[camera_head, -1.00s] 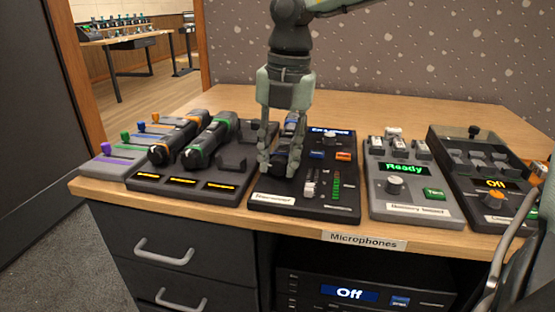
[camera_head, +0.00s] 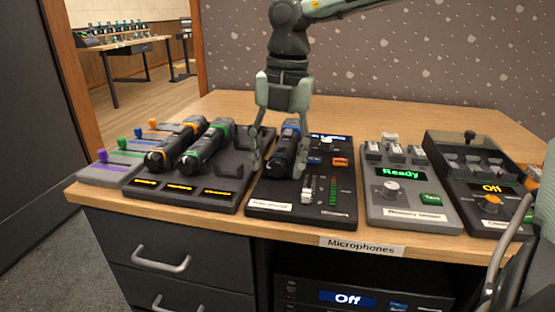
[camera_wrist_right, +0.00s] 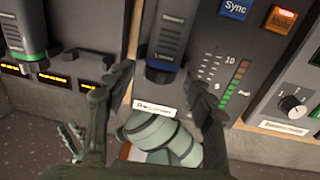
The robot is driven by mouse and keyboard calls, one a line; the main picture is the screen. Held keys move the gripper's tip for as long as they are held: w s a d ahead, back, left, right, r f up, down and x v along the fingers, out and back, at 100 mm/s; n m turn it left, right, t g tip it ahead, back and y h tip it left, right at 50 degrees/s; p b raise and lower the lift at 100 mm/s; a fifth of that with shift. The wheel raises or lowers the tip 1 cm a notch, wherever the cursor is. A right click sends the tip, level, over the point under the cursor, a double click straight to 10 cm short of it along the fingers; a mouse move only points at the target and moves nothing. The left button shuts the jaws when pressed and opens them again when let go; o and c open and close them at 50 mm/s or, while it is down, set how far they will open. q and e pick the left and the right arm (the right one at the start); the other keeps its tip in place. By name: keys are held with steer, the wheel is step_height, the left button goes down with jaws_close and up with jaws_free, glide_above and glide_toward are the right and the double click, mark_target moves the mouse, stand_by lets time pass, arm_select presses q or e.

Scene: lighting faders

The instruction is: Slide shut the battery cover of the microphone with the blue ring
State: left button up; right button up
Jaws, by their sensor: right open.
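The microphone with the blue ring (camera_head: 286,150) is a dark cylinder lying on the black panel (camera_head: 330,211) at the middle of the desk. Its blue ring is at the far end in the head view. In the right wrist view the microphone (camera_wrist_right: 168,45) shows a ribbed dark face; I cannot tell how far its battery cover is open. My right gripper (camera_head: 280,163) is open, with one finger on each side of the microphone and visible gaps. Both fingers also show in the right wrist view (camera_wrist_right: 154,98).
Orange-ringed (camera_head: 176,143) and green-ringed (camera_head: 207,145) microphones lie in a rack (camera_head: 215,203) to the left, beside an empty cradle. A grey "Ready" panel (camera_head: 412,214) and a black "Off" panel (camera_head: 490,219) stand to the right. The desk behind the panels is clear.

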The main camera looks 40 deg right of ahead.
mark_target(284, 164)
step_height(284, 164, up, 12)
steer(key=shift+s+d+f, duration=0.15)
steer(key=shift+s+d, duration=0.2)
steer(key=shift+s, duration=0.05)
